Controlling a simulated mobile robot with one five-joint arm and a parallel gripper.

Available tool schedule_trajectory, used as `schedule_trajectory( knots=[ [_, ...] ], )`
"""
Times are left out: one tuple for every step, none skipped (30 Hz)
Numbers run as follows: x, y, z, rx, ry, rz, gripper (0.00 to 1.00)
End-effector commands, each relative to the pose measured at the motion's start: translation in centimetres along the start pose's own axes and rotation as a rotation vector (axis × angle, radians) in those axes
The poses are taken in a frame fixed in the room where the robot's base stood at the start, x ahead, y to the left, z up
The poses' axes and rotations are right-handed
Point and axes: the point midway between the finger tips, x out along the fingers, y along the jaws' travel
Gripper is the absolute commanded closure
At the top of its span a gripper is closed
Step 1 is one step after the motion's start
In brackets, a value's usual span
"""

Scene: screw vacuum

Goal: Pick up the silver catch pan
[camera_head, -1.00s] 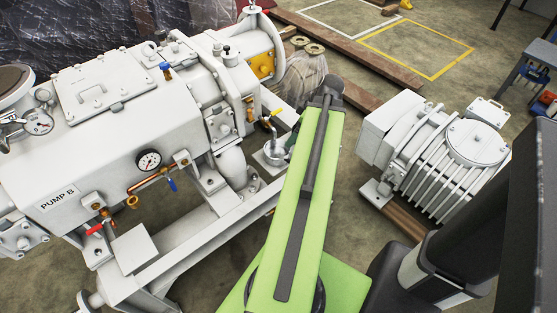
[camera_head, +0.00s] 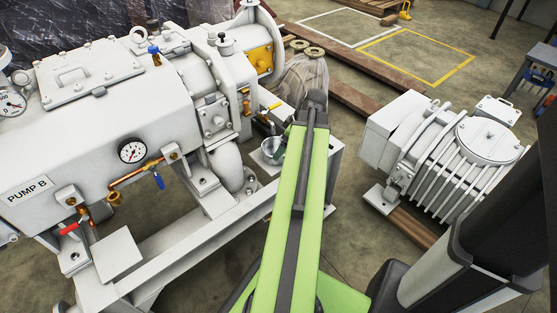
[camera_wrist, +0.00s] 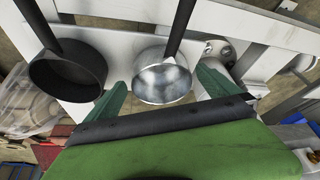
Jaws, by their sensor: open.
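The silver catch pan (camera_wrist: 162,82) is a small round shiny metal bowl, sitting on the pale base frame in the wrist view. It also shows in the head view (camera_head: 271,150), just left of my arm, below a small valve with a yellow handle (camera_head: 274,106). My gripper (camera_wrist: 163,78) is open, with one green finger to the left of the pan and one to the right. I cannot tell whether either finger touches it. In the head view my arm hides most of the gripper.
A dark round pan-like thing (camera_wrist: 68,78) sits left of the silver pan in the wrist view, with a dark rod over each. The white pump (camera_head: 90,130) fills the left of the head view. A ribbed grey motor unit (camera_head: 450,150) stands at the right.

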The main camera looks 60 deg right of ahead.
Motion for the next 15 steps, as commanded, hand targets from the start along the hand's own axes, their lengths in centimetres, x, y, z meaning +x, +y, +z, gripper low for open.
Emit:
schedule_trajectory(
  knots=[
    [1.4,0.1,0.1,-0.001,0.000,0.000,0.00],
    [2.0,0.1,0.1,-0.002,0.000,-0.001,0.00],
    [2.8,0.2,0.1,-0.002,0.000,-0.001,0.00],
    [3.4,0.2,0.0,-0.002,0.000,-0.001,0.00],
    [3.9,0.2,0.1,-0.002,0.000,-0.001,0.00],
    [4.4,0.2,0.1,-0.001,0.000,0.000,0.00],
    [4.7,0.2,0.0,-0.001,0.000,0.000,0.00],
    [4.8,0.2,0.0,-0.001,0.000,0.000,0.00],
    [4.8,0.2,-0.1,0.000,0.000,0.000,0.00],
    [4.7,0.2,-0.2,0.000,0.000,0.000,0.00],
    [4.6,0.2,-0.2,0.000,0.000,0.000,0.00],
    [4.5,0.2,-0.2,0.000,0.000,0.001,0.00],
    [4.5,0.2,-0.2,0.000,0.000,0.000,0.00],
    [4.5,0.2,-0.2,0.001,0.000,0.001,0.00],
    [4.5,0.2,-0.2,0.000,0.000,0.001,0.03]
  ],
)
